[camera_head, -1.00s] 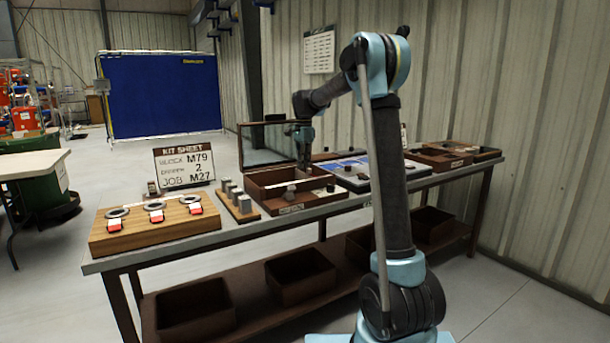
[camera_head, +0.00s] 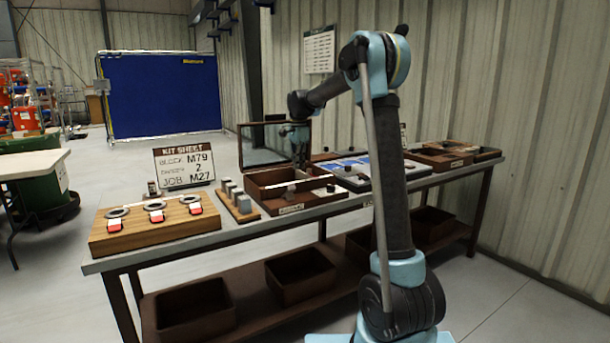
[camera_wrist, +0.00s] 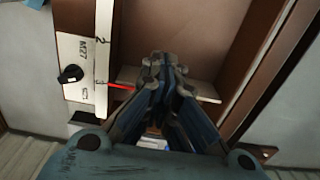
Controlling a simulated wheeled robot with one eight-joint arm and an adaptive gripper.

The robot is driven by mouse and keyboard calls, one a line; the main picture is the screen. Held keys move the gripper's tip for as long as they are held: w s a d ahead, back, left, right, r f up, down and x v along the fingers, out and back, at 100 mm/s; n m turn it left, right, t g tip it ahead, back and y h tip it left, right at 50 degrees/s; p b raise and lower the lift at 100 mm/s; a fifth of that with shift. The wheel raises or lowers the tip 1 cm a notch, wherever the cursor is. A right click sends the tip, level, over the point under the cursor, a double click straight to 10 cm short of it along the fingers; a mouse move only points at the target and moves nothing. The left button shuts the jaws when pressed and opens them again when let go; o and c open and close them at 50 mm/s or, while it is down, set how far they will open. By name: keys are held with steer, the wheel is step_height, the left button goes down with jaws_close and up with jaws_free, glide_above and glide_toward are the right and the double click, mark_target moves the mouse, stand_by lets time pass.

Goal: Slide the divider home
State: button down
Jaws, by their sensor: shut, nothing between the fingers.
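In the wrist view my gripper (camera_wrist: 163,65) is shut and empty, its fingertips over the inside of the open brown box (camera_wrist: 286,62). The pale divider (camera_wrist: 207,92) crosses the box. My fingers hide its middle, and I cannot tell whether they touch it. A red pointer (camera_wrist: 121,87) lies by the 3 on the white scale strip (camera_wrist: 103,50); the 2 is farther up. In the head view the box (camera_head: 272,203) stands on the bench with its glass lid (camera_head: 262,146) raised, and my gripper (camera_head: 301,164) reaches down into it.
A kit sheet (camera_head: 184,166) reads M79, 2 and M27. A white plate (camera_wrist: 75,55) marked M27 with a black knob (camera_wrist: 70,74) lies beside the scale. Left of the box are a rack of grey blocks (camera_head: 236,203) and a wooden block (camera_head: 140,235) with rings.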

steer(key=shift+s+a, duration=0.4)
steer(key=shift+a, duration=0.25)
steer(key=shift+s+a, duration=0.4)
steer(key=shift+a, duration=0.25)
steer(key=shift+a, duration=0.15)
steer(key=shift+s+a, duration=0.45)
steer(key=shift+a, duration=0.25)
steer(key=shift+s+a, duration=0.45)
steer(key=shift+a, duration=0.2)
steer(key=shift+s+a, duration=0.1)
steer(key=shift+a, duration=0.05)
steer(key=shift+s+a, duration=0.4)
steer(key=shift+a, duration=0.3)
steer(key=shift+s+a, duration=0.4)
steer(key=shift+a, duration=0.25)
steer(key=shift+s+a, duration=0.1)
steer(key=shift+a, duration=0.05)
steer(key=shift+s+a, duration=0.4)
steer(key=shift+a, duration=0.3)
steer(key=shift+s+a, duration=0.4)
steer(key=shift+a, duration=0.25)
steer(key=shift+s+a, duration=0.5)
steer(key=shift+a, duration=0.25)
steer(key=shift+s+a, duration=0.45)
steer(key=shift+a, duration=0.25)
